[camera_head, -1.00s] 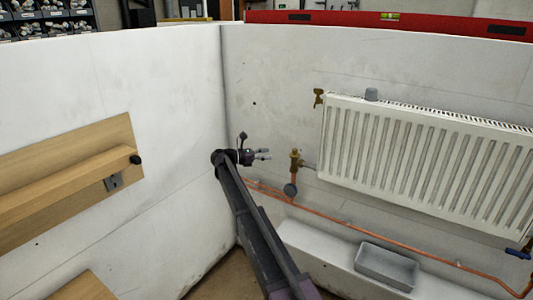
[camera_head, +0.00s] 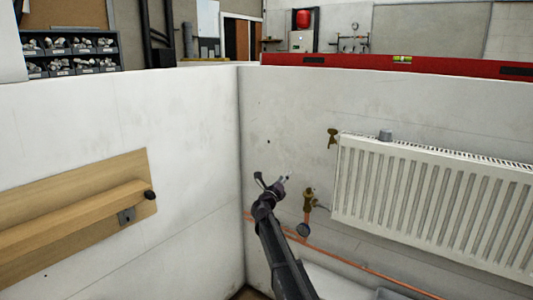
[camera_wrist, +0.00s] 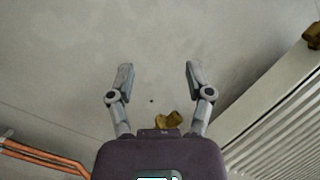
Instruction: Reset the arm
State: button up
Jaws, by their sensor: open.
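My arm reaches up from the bottom middle of the head view. My gripper (camera_head: 285,179) is at its end, in front of the white wall (camera_head: 285,120) near the corner, left of the radiator (camera_head: 430,205). In the wrist view my gripper (camera_wrist: 158,80) has its two fingers spread apart, with only wall between them and nothing held. A brass valve (camera_head: 309,199) with a grey round knob (camera_head: 303,230) sits just right of my gripper. A brass fitting (camera_wrist: 168,121) shows just beyond the gripper body in the wrist view.
Copper pipes (camera_head: 350,258) run along the wall below. A wooden rail (camera_head: 70,218) with a black knob (camera_head: 150,195) is on the left wall. A red level (camera_head: 440,66) lies along the wall top.

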jog(key=s+a+f+n+g+y, duration=0.1)
jog(key=s+f+n+g+y, duration=0.3)
jog(key=s+f+n+y, duration=0.75)
jog(key=s+a+f+n+g+y, duration=0.1)
jog(key=s+f+n+g+y, duration=0.55)
jog(key=n, duration=0.95)
jog(key=s+d+f+n+g+h, duration=0.2)
jog(key=s+d+g, duration=0.15)
jog(key=s, duration=0.55)
jog(key=s+d+f+n+g+h, duration=0.2)
jog(key=s+d+h, duration=0.15)
jog(key=s, duration=0.65)
jog(key=s+d+f+n+g+h, duration=0.1)
jog(key=s+d+f+n+g, duration=0.15)
jog(key=s+d, duration=0.45)
notch_tip(320, 180, up, 22)
jog(key=s+a+p, duration=0.2)
jog(key=p, duration=1.9)
jog(key=shift+f+p, duration=0.15)
jog(key=shift+p, duration=0.15)
jog(key=shift+a, duration=0.1)
